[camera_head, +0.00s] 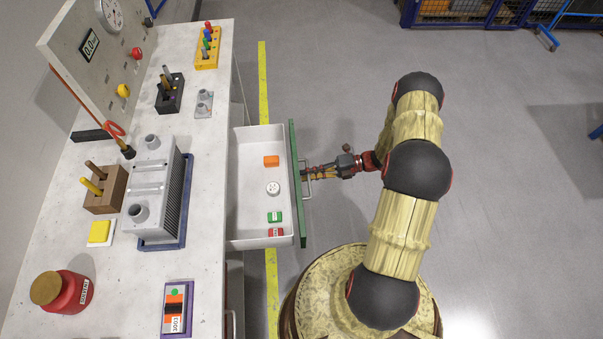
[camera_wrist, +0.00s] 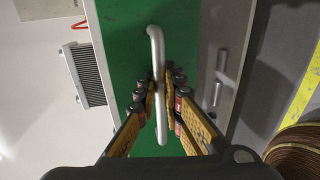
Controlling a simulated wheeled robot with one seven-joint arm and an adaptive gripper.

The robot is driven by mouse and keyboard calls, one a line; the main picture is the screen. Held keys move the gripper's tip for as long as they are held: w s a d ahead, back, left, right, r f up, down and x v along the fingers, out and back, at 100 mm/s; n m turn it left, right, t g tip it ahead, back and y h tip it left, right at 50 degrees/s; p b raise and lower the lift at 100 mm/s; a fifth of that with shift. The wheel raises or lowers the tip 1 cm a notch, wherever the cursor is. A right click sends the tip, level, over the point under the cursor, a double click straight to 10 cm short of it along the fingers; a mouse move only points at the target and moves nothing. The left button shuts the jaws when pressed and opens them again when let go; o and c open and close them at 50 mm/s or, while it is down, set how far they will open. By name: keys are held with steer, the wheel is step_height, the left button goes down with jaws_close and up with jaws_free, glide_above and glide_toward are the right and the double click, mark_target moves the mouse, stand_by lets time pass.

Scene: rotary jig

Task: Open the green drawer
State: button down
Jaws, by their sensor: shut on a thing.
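The green drawer shows in the head view with its green front (camera_head: 297,200) pulled out from the workbench and its white tray (camera_head: 248,215) exposed. My gripper (camera_head: 308,175) is at the drawer's outer face. In the wrist view my gripper (camera_wrist: 160,97) is shut on the metal handle (camera_wrist: 157,50), one finger on each side of it, in front of the green front (camera_wrist: 122,50).
The workbench (camera_head: 205,230) carries a grey finned box (camera_head: 155,195), a red jar (camera_head: 62,291), a wooden block with pegs (camera_head: 105,188), a black tool holder (camera_head: 169,95) and a yellow rack (camera_head: 207,50).

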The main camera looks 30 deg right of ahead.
stand_by(0.3)
steer(key=c, duration=2.2)
jaws_free()
steer(key=shift+c, duration=0.2)
steer(key=v, duration=1.2)
steer(key=shift+f, duration=0.1)
